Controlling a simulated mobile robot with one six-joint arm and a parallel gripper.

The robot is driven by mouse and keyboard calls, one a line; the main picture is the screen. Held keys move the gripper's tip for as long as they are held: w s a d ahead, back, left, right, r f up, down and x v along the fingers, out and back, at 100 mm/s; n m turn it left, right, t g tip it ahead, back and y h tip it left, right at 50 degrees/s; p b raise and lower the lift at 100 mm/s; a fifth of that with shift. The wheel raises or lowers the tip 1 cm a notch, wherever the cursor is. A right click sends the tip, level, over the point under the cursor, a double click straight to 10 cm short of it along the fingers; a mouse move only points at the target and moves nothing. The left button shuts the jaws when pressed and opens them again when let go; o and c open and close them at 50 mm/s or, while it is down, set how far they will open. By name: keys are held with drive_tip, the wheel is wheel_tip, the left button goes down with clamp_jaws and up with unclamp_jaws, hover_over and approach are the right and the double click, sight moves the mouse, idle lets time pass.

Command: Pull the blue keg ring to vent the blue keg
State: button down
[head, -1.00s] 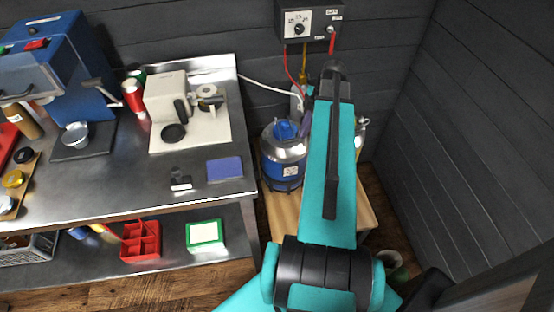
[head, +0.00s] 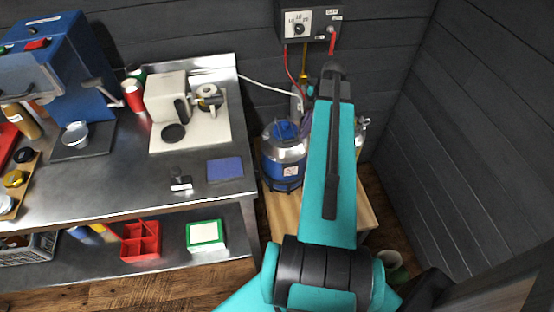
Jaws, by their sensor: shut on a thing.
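The blue keg (head: 283,170) stands upright on a wooden stand, left of my teal arm. It has a silver domed shoulder, a blue top and a small white label. My arm reaches out over the stand towards the back wall and covers the space right of the keg. My gripper is hidden behind the arm, so its fingers and anything between them do not show. I cannot make out the blue keg's ring.
A second silver vessel (head: 360,135) shows partly right of my arm. A control box (head: 308,22) with a dial hangs on the back wall, with red and yellow lines below it. A steel bench (head: 110,185) stands left. The dark right wall (head: 460,140) is close.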

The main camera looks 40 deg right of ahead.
drive_tip(key=shift+s+r+p, duration=0.1)
drive_tip(key=shift+r+p, duration=0.25)
drive_tip(key=shift+r, duration=0.25)
drive_tip(key=shift+f+b, duration=0.4)
drive_tip(key=shift+f, duration=0.2)
idle(4.6)
drive_tip(key=c, duration=1)
unclamp_jaws()
drive_tip(key=shift+r, duration=0.1)
drive_tip(key=shift+r+p, duration=1.75)
drive_tip(key=shift+r, duration=1.2)
